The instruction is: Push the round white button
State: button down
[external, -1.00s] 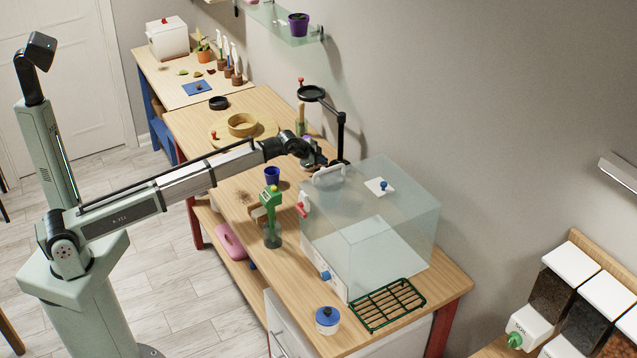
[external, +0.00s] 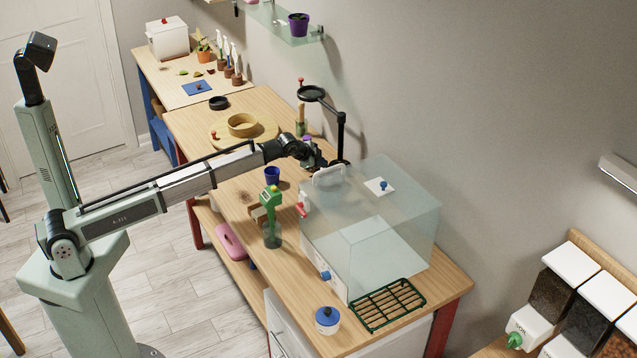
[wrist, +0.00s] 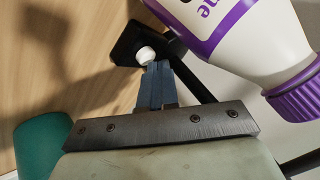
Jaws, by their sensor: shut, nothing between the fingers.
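The round white button (wrist: 146,55) sits on a black base (wrist: 128,46) in the wrist view. My gripper (wrist: 160,66) shows there as two blue fingers pressed together with nothing between them. The fingertips are right beside the button's lower right edge in the picture. I cannot tell whether they touch it. In the external view my gripper (external: 316,162) is low over the bench, close to the foot of a black magnifier stand (external: 341,135). The button is not visible there.
A white bottle with a purple label and cap (wrist: 240,35) leans into the wrist view close on the right. A dark green object (wrist: 42,148) is at lower left. A clear case (external: 375,220) stands just in front of the stand. A purple-blue cup (external: 272,175) stands nearby.

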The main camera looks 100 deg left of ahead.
aim_at(322, 169)
jog(key=shift+f, duration=0.2)
jog(key=shift+r, duration=0.7)
dwell(0.3)
jog(key=shift+r, duration=3)
